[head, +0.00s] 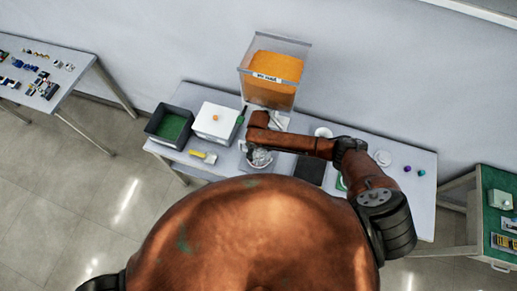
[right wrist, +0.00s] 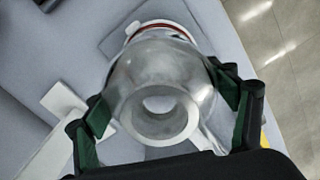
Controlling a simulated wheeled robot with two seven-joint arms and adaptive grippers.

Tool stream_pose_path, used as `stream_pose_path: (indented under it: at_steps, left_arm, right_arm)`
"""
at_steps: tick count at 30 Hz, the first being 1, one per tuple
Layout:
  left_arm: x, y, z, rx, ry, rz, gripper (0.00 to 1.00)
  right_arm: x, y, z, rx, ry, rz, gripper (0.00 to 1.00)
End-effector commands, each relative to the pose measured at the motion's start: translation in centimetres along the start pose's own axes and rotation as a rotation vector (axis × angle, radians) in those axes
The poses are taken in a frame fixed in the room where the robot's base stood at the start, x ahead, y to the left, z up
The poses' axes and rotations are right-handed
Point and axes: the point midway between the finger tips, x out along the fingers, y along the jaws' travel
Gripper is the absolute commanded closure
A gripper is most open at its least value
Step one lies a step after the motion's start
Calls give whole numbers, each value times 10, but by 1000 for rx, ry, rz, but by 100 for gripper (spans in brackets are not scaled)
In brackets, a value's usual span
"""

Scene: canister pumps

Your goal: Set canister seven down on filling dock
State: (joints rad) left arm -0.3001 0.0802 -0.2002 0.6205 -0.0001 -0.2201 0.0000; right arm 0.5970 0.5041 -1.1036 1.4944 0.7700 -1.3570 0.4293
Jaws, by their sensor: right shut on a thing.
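A clear, rounded canister (right wrist: 155,70) is between the two green-padded fingers of my right gripper (right wrist: 165,98). Its round, open-holed end faces the wrist camera, and a white collar with a red ring shows at its far end. No number can be read on it. In the head view the canister (head: 260,158) is a small pale shape beneath my right gripper (head: 259,148), over the front of the table below the hopper. A flat grey plate (right wrist: 118,44) shows beside the collar; I cannot tell whether this is the filling dock or whether the canister touches it. My left gripper is out of view.
A hopper of orange material (head: 272,75) stands at the back of the table (head: 425,205). A dark bin with a green inside (head: 170,125) and a white box (head: 215,123) stand to the left. A dark square (head: 310,171) and small knobs (head: 408,168) lie to the right.

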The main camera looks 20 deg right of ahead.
Motion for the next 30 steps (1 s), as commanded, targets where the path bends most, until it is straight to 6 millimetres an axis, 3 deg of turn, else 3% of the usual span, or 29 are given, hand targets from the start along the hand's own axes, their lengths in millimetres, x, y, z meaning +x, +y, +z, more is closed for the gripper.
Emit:
stream_pose_path:
  at_steps: [26, 27, 30]
  left_arm:
    - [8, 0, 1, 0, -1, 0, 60]
    - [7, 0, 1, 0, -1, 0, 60]
    - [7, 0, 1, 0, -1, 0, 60]
  right_arm:
    - [17, 0, -1, 0, 2, 0, 65]
    - [16, 0, -1, 0, 2, 0, 19]
    - [16, 0, -1, 0, 2, 0, 12]
